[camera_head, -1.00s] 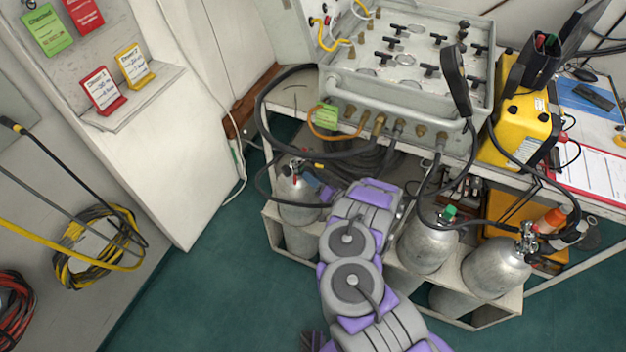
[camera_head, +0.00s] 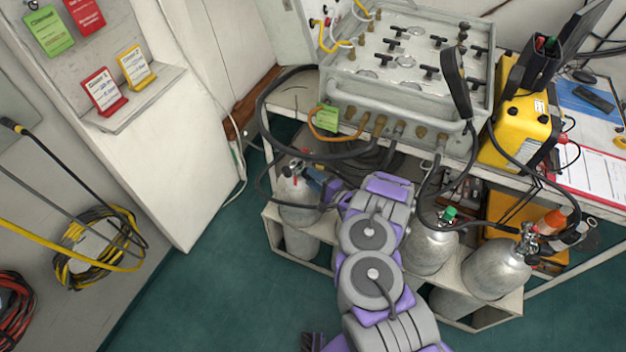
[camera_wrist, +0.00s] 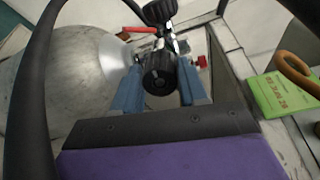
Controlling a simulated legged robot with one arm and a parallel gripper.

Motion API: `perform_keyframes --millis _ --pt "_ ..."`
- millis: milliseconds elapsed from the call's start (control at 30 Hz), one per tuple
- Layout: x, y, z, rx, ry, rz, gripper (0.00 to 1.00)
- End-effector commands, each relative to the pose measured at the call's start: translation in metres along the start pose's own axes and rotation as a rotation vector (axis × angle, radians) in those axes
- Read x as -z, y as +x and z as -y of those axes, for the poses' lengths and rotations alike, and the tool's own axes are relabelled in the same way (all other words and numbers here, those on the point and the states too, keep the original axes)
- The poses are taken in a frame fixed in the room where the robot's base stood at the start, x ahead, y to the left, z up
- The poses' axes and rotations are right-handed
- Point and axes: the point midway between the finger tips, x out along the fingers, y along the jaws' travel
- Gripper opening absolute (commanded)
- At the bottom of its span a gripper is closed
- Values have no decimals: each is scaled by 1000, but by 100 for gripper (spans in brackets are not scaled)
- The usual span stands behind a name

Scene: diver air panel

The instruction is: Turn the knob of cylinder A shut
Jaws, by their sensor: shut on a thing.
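The leftmost silver cylinder (camera_head: 297,200) stands in the rack under the bench; no letter shows on it. In the wrist view the cylinder (camera_wrist: 60,85) lies to the left, with its valve at its neck. The blue fingers of my gripper (camera_wrist: 160,88) are shut on the black ribbed knob (camera_wrist: 160,72), one finger on each side. A second black knob (camera_wrist: 160,12) sits above it. In the head view my gripper (camera_head: 318,182) is at the right side of the left cylinder's valve, and my wrist hides most of the contact.
Two more cylinders stand to the right, one with a green cap (camera_head: 450,214). The grey valve panel (camera_head: 405,60) is on the bench above. Black hoses (camera_head: 262,110) loop around the valve. A green tag (camera_wrist: 283,92) hangs at right in the wrist view. Green floor is clear at the front left.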

Motion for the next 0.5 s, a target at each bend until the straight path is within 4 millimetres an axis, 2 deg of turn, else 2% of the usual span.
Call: perform_keyframes --millis 33,500 --pt "5 -3 -2 -5 43 -11 12" --pt "6 -3 -3 -8 491 5 12"
